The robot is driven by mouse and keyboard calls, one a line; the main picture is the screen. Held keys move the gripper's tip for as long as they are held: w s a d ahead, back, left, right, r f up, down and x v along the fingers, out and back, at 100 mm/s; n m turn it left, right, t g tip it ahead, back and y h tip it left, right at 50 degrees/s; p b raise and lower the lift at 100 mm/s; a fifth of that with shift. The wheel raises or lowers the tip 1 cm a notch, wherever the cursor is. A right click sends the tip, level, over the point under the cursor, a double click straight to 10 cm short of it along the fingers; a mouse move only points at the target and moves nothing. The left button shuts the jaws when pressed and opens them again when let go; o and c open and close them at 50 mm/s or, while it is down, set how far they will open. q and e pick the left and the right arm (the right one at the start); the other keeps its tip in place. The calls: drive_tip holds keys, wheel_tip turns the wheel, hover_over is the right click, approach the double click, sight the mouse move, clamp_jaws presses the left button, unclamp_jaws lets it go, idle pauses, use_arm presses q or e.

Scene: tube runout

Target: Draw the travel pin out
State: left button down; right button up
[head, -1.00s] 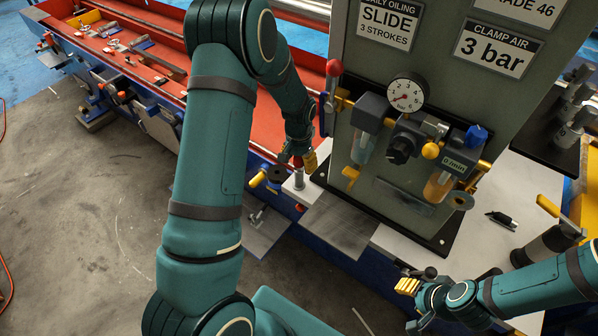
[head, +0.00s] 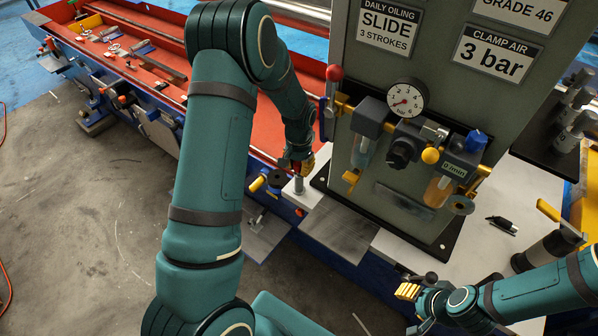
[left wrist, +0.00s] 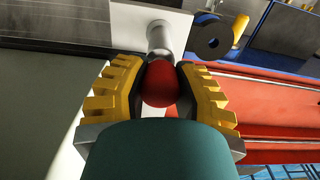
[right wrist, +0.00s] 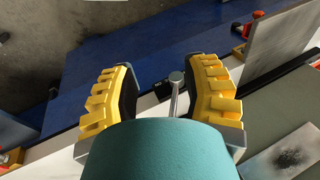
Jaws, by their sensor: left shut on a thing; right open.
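The travel pin has a red ball knob (left wrist: 160,84) on top of a grey metal shank (left wrist: 159,38) that stands upright on a pale block (head: 299,190). My left gripper (left wrist: 160,90) is shut on the red knob, with one yellow-ribbed finger on each side. In the head view the left gripper (head: 301,164) sits at the top of the pin and mostly hides the knob. How deep the shank sits in the block is hidden. My right gripper (right wrist: 165,90) is open. In the head view the right gripper (head: 408,291) is low on the right.
A grey-green panel (head: 420,130) with a gauge (head: 405,99) and a red-knobbed lever (head: 334,73) stands close right of the left gripper. A black-and-yellow knob (head: 268,180) is left of the pin. A round-topped metal rod (right wrist: 176,78) shows between the right fingers.

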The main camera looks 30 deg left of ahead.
use_arm(q)
drive_tip(key=shift+r, duration=0.3)
drive_tip(key=shift+r+p, duration=1.2)
drive_tip(key=shift+r, duration=0.45)
wheel_tip(320, 180, up, 11)
drive_tip(key=p, duration=0.7)
drive_tip(key=shift+f, duration=0.1)
